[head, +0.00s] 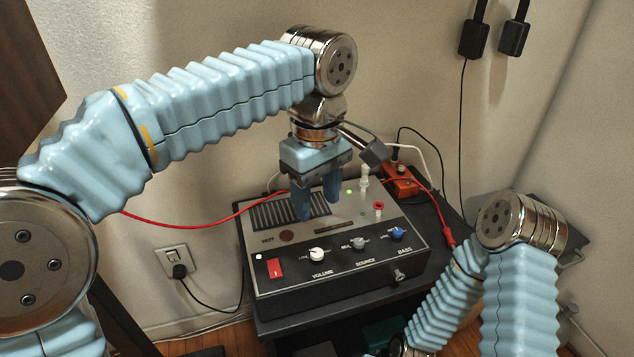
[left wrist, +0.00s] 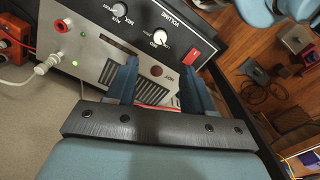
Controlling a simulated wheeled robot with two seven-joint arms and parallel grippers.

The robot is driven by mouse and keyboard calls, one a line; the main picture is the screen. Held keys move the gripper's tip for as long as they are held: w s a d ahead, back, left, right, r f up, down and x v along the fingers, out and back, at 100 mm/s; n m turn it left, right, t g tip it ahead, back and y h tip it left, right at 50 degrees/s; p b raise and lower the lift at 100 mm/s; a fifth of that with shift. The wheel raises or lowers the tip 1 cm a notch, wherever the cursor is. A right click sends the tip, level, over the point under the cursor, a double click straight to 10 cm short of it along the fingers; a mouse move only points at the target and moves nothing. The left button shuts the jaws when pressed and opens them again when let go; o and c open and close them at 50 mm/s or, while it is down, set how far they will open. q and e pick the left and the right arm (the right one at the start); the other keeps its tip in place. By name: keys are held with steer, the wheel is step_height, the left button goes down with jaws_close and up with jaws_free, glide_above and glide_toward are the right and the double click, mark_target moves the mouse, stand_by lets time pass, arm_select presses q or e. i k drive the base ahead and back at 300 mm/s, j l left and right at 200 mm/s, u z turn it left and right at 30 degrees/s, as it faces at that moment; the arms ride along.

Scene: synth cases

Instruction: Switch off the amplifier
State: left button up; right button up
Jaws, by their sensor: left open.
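The amplifier (head: 340,262) is a black and grey box on a dark stand, with a red rocker switch (head: 274,268) at the front left. A small green light (head: 349,191) glows near its back. My left gripper (head: 317,206) is open and empty, fingers pointing down over the vented rear part, behind and right of the switch. In the left wrist view, the open fingers (left wrist: 158,70) frame the vent and the dark red round spot. The red switch (left wrist: 192,50) shows there beyond the right finger. My right gripper is out of view.
Volume (head: 317,254), source (head: 357,243) and bass (head: 397,233) knobs line the panel. Red cables run to both sides. An orange box (head: 401,184) sits behind the amplifier. A wall socket (head: 176,260) is at left. My right arm is at lower right.

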mark_target(273, 264)
steer(key=k, duration=1)
